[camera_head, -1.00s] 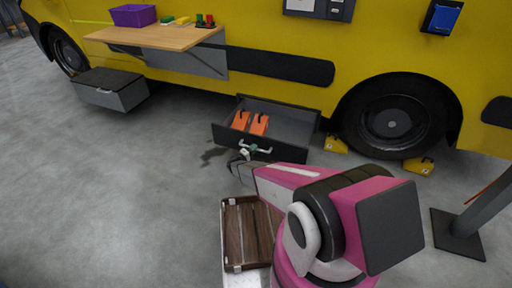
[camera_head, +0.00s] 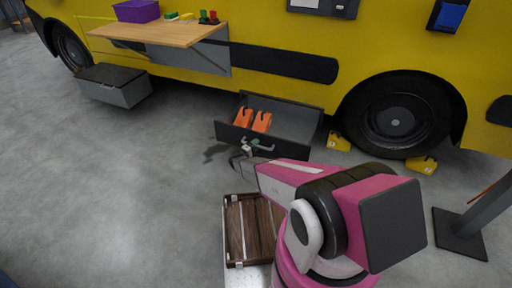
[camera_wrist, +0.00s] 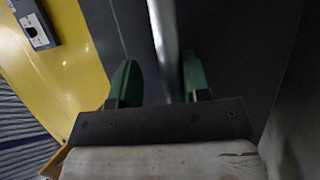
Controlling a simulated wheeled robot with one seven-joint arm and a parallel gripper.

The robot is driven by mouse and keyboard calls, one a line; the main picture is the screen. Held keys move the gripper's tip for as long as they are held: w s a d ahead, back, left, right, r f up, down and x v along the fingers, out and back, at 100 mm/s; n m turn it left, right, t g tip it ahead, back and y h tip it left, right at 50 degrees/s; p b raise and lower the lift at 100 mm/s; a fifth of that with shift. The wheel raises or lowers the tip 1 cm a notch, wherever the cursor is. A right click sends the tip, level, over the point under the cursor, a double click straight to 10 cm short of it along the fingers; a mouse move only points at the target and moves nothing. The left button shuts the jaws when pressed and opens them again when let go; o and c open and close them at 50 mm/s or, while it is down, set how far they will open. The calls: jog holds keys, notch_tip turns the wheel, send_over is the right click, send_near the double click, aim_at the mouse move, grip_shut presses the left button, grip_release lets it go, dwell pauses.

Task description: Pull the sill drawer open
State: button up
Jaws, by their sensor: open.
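The sill drawer (camera_head: 295,125) is a dark grey box standing well out from under the yellow vehicle, with its inside visible from above. Its pale bar handle (camera_head: 264,146) is on the front face, and the bar also shows in the wrist view (camera_wrist: 165,35). My gripper (camera_head: 247,150) is at the handle. In the wrist view its green fingers (camera_wrist: 160,78) are apart, one on each side of the bar. A gap shows between the bar and the left finger; contact on the right is unclear.
Orange blocks (camera_head: 252,120) lie in the drawer. Yellow chocks (camera_head: 422,164) sit by the wheel (camera_head: 396,117). A wooden shelf (camera_head: 160,32) and a grey step box (camera_head: 115,87) are at left; a post (camera_head: 480,220) stands at right. Floor left of the drawer is clear.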

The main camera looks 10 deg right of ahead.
jog(key=o, duration=0.4)
jog(key=r, duration=0.3)
jog(key=shift+s+a+r, duration=0.1)
jog(key=shift+s+r, duration=0.1)
jog(key=shift+r, duration=0.1)
jog(key=shift+c, duration=0.2)
jog(key=o, duration=0.4)
jog(key=shift+s+a+r, duration=0.5)
jog(key=shift+a+r, duration=0.05)
jog(key=shift+a, duration=0.25)
jog(key=shift+c, duration=0.2)
jog(key=s+a+r, duration=0.2)
jog(key=a+r, duration=0.1)
jog(key=shift+s+a, duration=0.3)
jog(key=shift+s, duration=0.05)
jog(key=s+a+r, duration=0.2)
jog(key=a, duration=0.1)
jog(key=shift+s+a+r, duration=0.1)
jog(key=shift+s+a, duration=0.05)
jog(key=shift+a, duration=0.05)
jog(key=c, duration=0.7)
jog(key=shift+s+a+r, duration=0.1)
jog(key=shift+s+a, duration=0.1)
jog(key=shift+a, duration=0.3)
